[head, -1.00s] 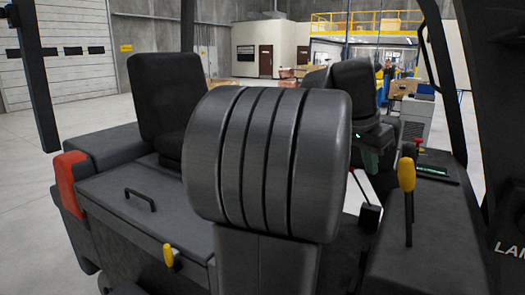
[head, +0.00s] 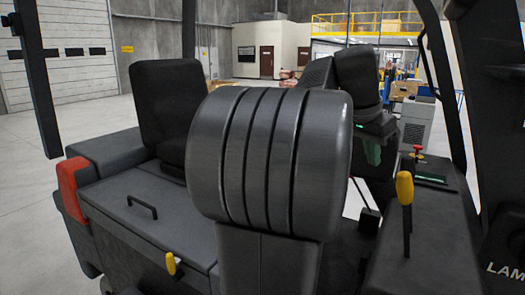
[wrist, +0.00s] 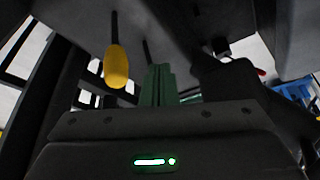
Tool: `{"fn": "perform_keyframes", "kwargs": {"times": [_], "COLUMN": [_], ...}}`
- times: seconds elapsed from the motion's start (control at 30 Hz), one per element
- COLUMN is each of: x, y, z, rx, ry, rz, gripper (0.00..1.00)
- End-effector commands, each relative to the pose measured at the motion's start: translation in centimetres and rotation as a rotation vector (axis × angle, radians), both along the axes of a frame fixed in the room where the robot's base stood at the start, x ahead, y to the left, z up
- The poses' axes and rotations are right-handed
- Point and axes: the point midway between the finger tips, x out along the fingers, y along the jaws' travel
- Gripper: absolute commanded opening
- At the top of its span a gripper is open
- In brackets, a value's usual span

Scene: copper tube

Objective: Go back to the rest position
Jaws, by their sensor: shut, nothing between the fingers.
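My gripper (head: 372,152) is beyond the big ribbed black shape, to the right of the middle in the head view, pointing down. Its black housing carries a small green light. In the wrist view, its green fingers (wrist: 157,85) stand together with nothing seen between them. The last black arm link above it partly hides the background. No copper tube shows in either view.
A yellow-knobbed lever (head: 404,188) stands to the right of my gripper, also showing in the wrist view (wrist: 116,66). A red button (head: 418,149) is nearby. A black seat back (head: 168,100) is at left. Open floor (head: 30,185) lies far left.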

Motion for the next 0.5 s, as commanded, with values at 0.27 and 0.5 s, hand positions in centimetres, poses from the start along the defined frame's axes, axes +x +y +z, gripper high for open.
{"fn": "perform_keyframes", "kwargs": {"times": [0.27, 0.5], "x": [-0.1, -0.1], "y": [0.0, 0.0], "z": [1.1, -3.4], "rx": [0.002, 0.001], "ry": [0.005, 0.004], "rz": [0.0, -0.001], "gripper": [0.0, 0.0]}}
